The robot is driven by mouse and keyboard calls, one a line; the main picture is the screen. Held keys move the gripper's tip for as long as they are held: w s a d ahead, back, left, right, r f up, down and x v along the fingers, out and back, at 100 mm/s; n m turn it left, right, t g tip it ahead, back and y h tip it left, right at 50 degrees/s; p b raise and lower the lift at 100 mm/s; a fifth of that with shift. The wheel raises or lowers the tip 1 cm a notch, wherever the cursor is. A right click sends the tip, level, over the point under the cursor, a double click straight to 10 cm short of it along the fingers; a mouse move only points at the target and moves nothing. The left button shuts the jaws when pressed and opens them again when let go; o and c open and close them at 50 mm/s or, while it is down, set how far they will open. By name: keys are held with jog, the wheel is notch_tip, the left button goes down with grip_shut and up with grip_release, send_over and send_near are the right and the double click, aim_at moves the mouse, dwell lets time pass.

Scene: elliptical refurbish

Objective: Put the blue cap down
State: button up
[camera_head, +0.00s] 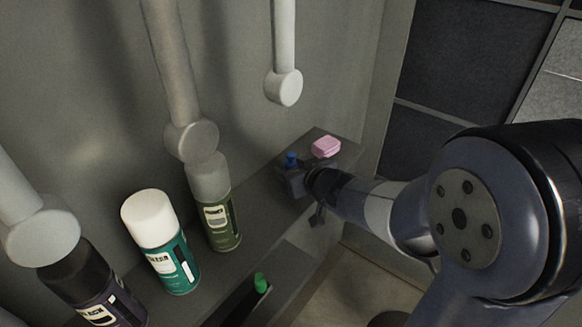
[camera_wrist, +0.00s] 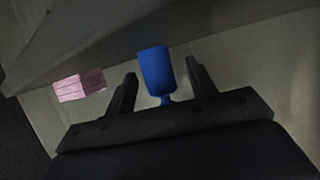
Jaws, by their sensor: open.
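The blue cap (camera_head: 291,159) is at the far end of the grey ledge in the head view, just by my gripper (camera_head: 300,185). In the wrist view the blue cap (camera_wrist: 155,70) stands between the two dark fingers of my gripper (camera_wrist: 162,82). A gap shows between the cap and the finger on each side. A narrow blue stem is under its wide part. In the wrist view I cannot tell whether its base touches the ledge.
A pink block (camera_head: 326,147) lies on the ledge (camera_head: 262,205) beyond the cap. A green spray can (camera_head: 220,218), a teal can with white cap (camera_head: 161,245) and a dark can (camera_head: 95,290) stand nearer. A green-topped item (camera_head: 261,283) is lower down.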

jog(key=shift+w+a+f, duration=0.2)
jog(key=shift+w, duration=0.2)
jog(key=c, duration=1.1)
jog(key=shift+r, duration=0.1)
